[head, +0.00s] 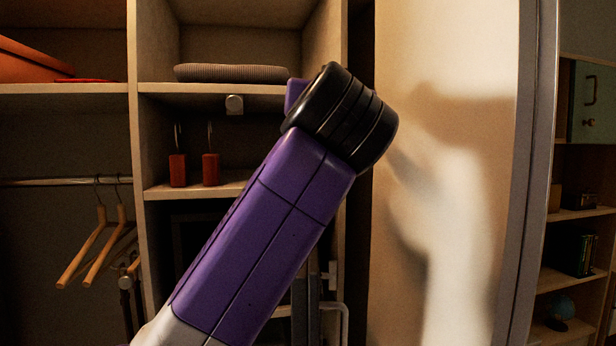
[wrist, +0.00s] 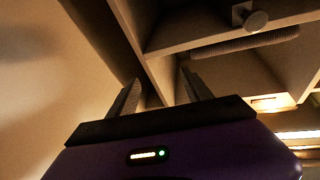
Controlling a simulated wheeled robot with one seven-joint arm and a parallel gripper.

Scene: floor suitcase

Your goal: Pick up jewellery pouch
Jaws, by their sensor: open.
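I cannot make out a jewellery pouch in either view. My gripper (wrist: 162,84) shows in the wrist view, with its two fingers apart and nothing visible between them. Wooden shelf boards and an upright panel lie beyond the fingers. In the head view my purple arm and its black joint cover the middle of the picture, and my gripper does not show there. The arm hides part of the shelves and whatever is behind it.
An open wardrobe (head: 134,120) holds a flat grey ribbed item (head: 232,73), two small red blocks with hooks (head: 178,170) (head: 211,170), an orange object (head: 30,62) and wooden hangers (head: 100,245). A pale panel (head: 450,60) stands right of my arm.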

